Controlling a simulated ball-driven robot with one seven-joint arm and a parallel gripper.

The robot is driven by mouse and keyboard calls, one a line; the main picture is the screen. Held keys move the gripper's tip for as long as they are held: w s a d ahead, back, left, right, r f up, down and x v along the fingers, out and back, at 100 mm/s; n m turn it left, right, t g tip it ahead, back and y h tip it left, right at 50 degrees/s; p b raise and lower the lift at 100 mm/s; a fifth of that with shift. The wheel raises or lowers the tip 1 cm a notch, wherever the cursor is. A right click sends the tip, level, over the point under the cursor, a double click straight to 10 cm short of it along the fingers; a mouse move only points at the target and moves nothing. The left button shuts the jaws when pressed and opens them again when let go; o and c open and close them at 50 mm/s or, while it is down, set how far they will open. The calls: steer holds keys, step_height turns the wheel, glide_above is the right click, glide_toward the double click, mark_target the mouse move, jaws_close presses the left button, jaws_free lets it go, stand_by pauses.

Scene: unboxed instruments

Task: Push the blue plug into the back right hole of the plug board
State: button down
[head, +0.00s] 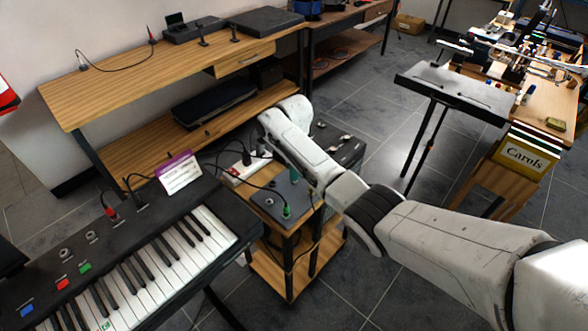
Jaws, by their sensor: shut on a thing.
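The plug board appears to be the dark grey plate (272,207) on the small wooden stand in the middle of the head view. A green plug (287,211) with a dark cable stands at its front. Another small green piece (294,176) shows near its back, close to my arm. A small round hole or socket shows at the left front. The back right part of the board is partly covered by my arm, so I cannot make out that hole. I cannot see the blue plug. My arm reaches in from the right over the stand; its fingers are hidden.
A keyboard (180,255) with a purple-topped card (178,172) stands at left front. A white power strip (236,176) with a black plug lies behind the board, with loose cables around. A black box (338,146) is behind my forearm. A wooden shelf desk (130,88) stands at the back.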

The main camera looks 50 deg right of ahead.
steer(key=shift+f+b, duration=0.6)
steer(key=shift+f, duration=0.4)
stand_by(0.3)
steer(key=c, duration=1)
jaws_free()
step_height(320, 180, up, 11)
steer(key=shift+f, duration=0.1)
steer(key=shift+s+f, duration=0.1)
